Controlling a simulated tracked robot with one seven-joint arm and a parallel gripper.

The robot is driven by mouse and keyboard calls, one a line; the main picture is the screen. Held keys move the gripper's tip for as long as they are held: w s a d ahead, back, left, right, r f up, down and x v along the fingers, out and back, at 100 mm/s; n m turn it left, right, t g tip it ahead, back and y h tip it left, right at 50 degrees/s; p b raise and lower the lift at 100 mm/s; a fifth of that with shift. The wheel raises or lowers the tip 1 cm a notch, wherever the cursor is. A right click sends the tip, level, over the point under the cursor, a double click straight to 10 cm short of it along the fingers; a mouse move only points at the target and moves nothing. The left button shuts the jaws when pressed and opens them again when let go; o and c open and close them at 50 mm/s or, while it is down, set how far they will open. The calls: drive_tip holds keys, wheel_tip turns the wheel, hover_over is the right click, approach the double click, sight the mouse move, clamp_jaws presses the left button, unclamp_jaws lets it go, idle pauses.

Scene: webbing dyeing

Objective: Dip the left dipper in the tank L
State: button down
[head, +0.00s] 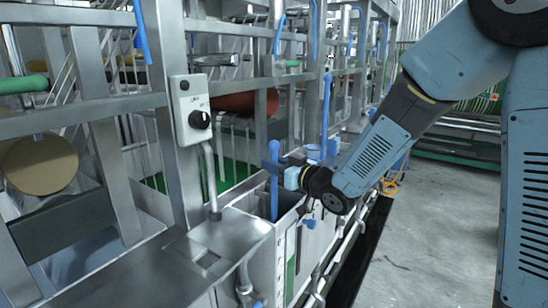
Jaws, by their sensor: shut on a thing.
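My gripper (272,165) is shut on a blue dipper (274,195), the nearer of two upright blue rods. The dipper hangs about vertical, and its lower end reaches down into the opening of the near tank (286,232). Its bottom is hidden inside the tank, so I cannot tell how deep it is or whether it touches liquid. A second blue dipper-like rod (326,108) stands upright farther back, beyond my gripper. I see no readable label that tells which tank is L.
A grey control box with a black knob (200,119) stands on a post left of the tank. Steel frame bars and a metal shelf (205,252) crowd the left side. Pipes run along the tank's front. The grey floor (430,240) at right is clear.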

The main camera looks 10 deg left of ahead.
sight(275, 197)
drive_tip(key=shift+f, duration=5.15)
wheel_tip(275, 197, up, 27)
drive_tip(key=shift+r, duration=0.2)
